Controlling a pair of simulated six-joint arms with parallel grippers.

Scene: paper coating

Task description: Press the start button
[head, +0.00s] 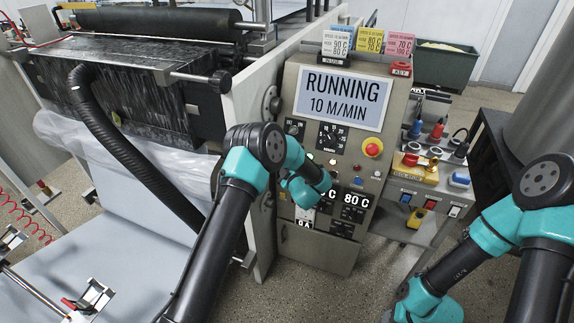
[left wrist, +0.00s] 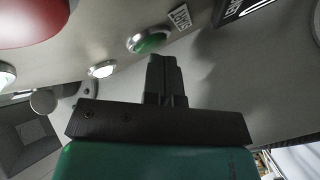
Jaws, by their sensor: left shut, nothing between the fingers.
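The round green button (left wrist: 148,43) with a silver rim sits on the grey panel in the left wrist view, beside a small tag that appears to read START. My left gripper (left wrist: 165,62) is shut and empty. Its tips appear close to the green button, just below and right of it in that view; I cannot tell whether they touch. In the head view my left arm reaches the control panel (head: 294,98), and its wrist hides part of the lower panel and the fingertips. The screen (head: 342,98) reads RUNNING 10 M/MIN. My right gripper is out of view.
A red mushroom button (head: 373,147) stands out from the panel and also shows large in the left wrist view (left wrist: 30,15). A white lit button (left wrist: 102,69) is near the green one. A bench with tools (head: 435,150) stands right of the panel. A black hose (head: 120,140) hangs at left.

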